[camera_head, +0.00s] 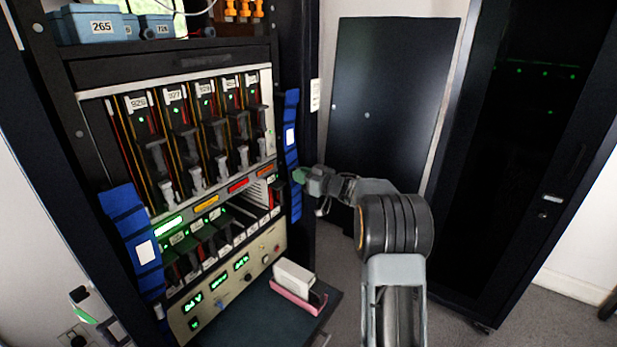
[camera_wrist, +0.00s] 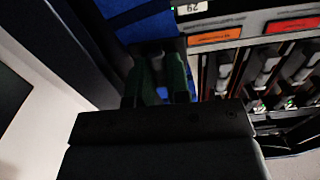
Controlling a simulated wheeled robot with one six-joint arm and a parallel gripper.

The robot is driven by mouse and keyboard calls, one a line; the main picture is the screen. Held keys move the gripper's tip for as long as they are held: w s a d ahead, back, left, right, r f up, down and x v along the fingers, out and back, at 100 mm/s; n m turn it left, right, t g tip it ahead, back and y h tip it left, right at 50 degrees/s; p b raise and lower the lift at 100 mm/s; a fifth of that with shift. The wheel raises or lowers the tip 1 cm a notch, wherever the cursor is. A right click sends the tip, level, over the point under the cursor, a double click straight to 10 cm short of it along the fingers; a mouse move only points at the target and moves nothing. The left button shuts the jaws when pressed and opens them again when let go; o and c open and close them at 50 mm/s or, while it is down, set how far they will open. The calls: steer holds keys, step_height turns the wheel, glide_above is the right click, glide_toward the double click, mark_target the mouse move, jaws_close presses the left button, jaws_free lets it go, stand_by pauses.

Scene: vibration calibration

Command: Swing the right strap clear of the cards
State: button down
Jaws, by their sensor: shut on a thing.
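The right strap (camera_head: 291,110) is a blue band with a white label. It hangs upright along the right post of the rack, beside the cards (camera_head: 205,130). My gripper (camera_head: 299,175), with green fingertips, is at the strap's lower half and shut on it. In the wrist view my gripper (camera_wrist: 160,80) is at a dark piece at the lower end of a visible blue strap part (camera_wrist: 140,25). The fingers hide the exact grip. The left strap (camera_head: 132,235) is blue with a white label and hangs at the rack's lower left.
A dark shelf (camera_head: 250,325) at the rack's foot bears a white box (camera_head: 294,276) in a pink tray. A dark panel (camera_head: 385,100) leans behind my arm. A dark cabinet (camera_head: 530,140) stands at the right. Open floor lies between rack and cabinet.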

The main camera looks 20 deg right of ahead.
steer(key=shift+r, duration=0.1)
steer(key=c, duration=1.1)
jaws_free()
steer(key=shift+s, duration=0.1)
steer(key=b+v, duration=0.2)
steer(key=v, duration=1.1)
steer(key=shift+s+d, duration=0.25)
